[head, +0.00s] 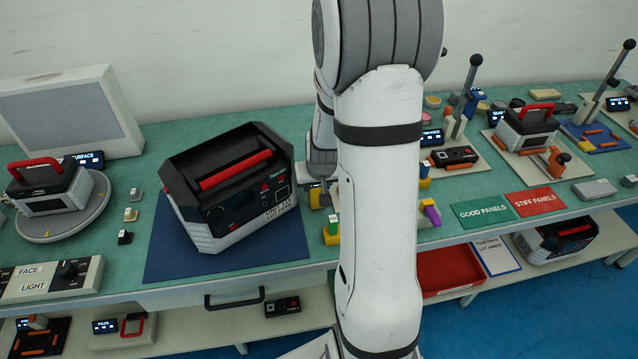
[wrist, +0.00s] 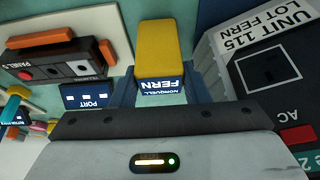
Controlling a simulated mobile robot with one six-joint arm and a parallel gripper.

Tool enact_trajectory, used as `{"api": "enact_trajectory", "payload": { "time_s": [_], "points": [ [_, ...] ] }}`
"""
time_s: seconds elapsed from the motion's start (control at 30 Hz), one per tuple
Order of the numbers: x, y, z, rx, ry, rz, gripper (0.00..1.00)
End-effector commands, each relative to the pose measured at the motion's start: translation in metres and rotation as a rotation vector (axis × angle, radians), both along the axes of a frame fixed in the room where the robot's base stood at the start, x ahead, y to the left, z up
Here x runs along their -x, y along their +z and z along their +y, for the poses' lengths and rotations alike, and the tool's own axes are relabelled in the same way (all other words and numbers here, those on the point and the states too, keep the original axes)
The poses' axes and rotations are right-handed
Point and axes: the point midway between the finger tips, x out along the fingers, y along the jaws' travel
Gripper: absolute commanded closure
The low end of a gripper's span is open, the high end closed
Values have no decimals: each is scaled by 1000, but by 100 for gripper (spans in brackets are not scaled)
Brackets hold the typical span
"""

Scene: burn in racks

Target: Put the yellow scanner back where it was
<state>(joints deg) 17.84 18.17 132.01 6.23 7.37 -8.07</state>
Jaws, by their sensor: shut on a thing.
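The yellow scanner (wrist: 163,45) shows in the wrist view, with a dark blue label reading FERN at its near end. My gripper (wrist: 163,78) is shut on it, one finger on each side. The wrist view does not make clear whether the scanner touches the bench below. In the head view my arm hides most of the gripper, and I cannot make out the scanner for certain.
A large black-and-white unit (head: 230,190) stands on a blue mat (head: 165,255); a unit marked UNIT 115 (wrist: 270,70) is right of the scanner. A panel fixture (wrist: 65,62) with orange clamps and a PORT display (wrist: 86,97) lie left. Small coloured blocks (head: 331,230) stand near the bench's front edge.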

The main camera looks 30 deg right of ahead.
Motion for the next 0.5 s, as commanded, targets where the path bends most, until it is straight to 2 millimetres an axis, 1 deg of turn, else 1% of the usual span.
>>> {"api": "enact_trajectory", "payload": {
  "time_s": [0.2, 0.23, 0.47, 0.5],
  "points": [
    [0, -4, 0, 0, 0, -1, 86],
    [0, -3, 0, 0, 0, 0, 56],
    [0, -2, -1, 0, -1, 0, 37],
    [0, -2, -1, 0, -1, 0, 37]
  ]
}}
